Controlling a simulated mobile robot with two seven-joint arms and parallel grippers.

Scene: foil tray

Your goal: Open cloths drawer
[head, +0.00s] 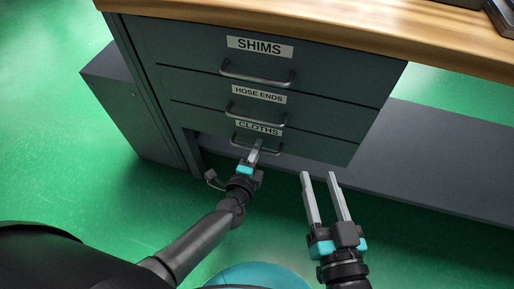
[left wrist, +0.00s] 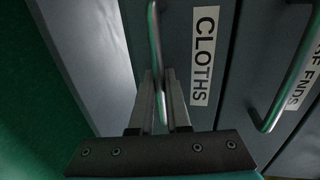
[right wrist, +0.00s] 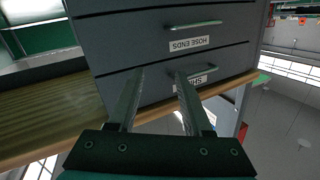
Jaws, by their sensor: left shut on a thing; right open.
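The cloths drawer (head: 310,143) is the lowest of the dark grey drawers in the head view and appears shut, its front in line with those above. Its label (head: 258,128) reads CLOTHS, and the label also shows in the left wrist view (left wrist: 205,55). My left gripper (head: 256,146) is shut on the cloths drawer's bar handle (left wrist: 156,50), which passes between its fingers in the left wrist view. The fingers hide part of the handle in the head view. My right gripper (head: 318,178) is open and empty, to the right of the drawers' lower front.
The hose ends drawer (head: 330,116) and the shims drawer (head: 345,82) sit above, each with a bar handle. A wooden worktop (head: 390,38) overhangs them. A grey low panel (head: 430,150) runs right. Green floor lies open in front.

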